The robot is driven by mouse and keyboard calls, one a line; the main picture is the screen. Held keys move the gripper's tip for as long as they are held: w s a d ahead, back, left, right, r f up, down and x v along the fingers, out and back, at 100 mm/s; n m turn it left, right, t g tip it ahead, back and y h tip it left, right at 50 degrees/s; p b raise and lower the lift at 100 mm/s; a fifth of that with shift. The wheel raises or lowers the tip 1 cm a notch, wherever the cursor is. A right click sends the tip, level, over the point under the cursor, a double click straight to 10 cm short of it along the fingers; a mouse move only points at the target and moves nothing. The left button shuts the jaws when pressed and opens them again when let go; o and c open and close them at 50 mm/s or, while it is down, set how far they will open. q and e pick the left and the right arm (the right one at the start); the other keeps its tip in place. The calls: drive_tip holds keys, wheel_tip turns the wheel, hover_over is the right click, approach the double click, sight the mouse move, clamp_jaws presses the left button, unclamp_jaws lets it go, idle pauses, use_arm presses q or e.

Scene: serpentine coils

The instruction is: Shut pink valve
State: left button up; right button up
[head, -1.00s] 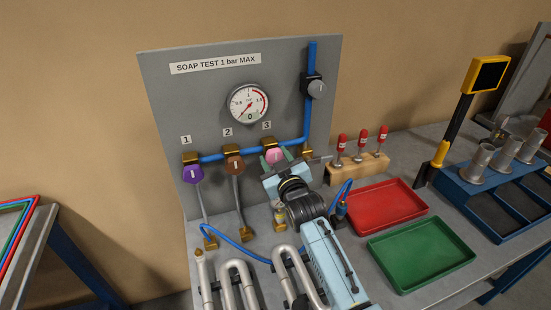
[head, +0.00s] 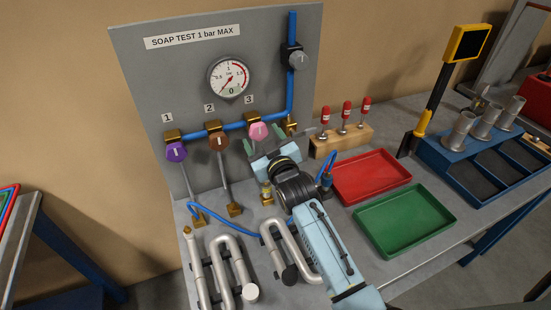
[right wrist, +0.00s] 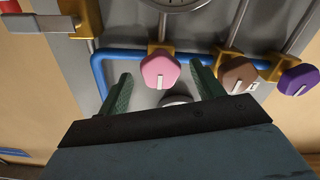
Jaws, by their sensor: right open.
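The pink valve knob (head: 258,131) is under label 3 on the grey panel, on a brass body below the blue pipe. In the right wrist view the pink knob (right wrist: 160,72) shows a short white mark pointing about up and down the picture. My right gripper (head: 264,141) is open, just below and in front of the knob. In the right wrist view its two green fingers (right wrist: 162,80) stand wide apart, one on each side of the knob, with clear gaps; nothing is held. My left gripper is not in view.
A brown knob (head: 218,141) and purple knob (head: 176,152) sit left of the pink one. A grey knob (head: 298,60) is on the upright pipe. A gauge (head: 231,79) hangs above. Metal coils (head: 232,262), a red tray (head: 370,176) and a green tray (head: 405,218) lie near my arm.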

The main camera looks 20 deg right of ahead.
drive_tip(key=s, duration=1)
drive_tip(key=shift+s+d+b, duration=0.15)
drive_tip(key=shift+s+b, duration=0.15)
drive_tip(key=shift+s, duration=0.05)
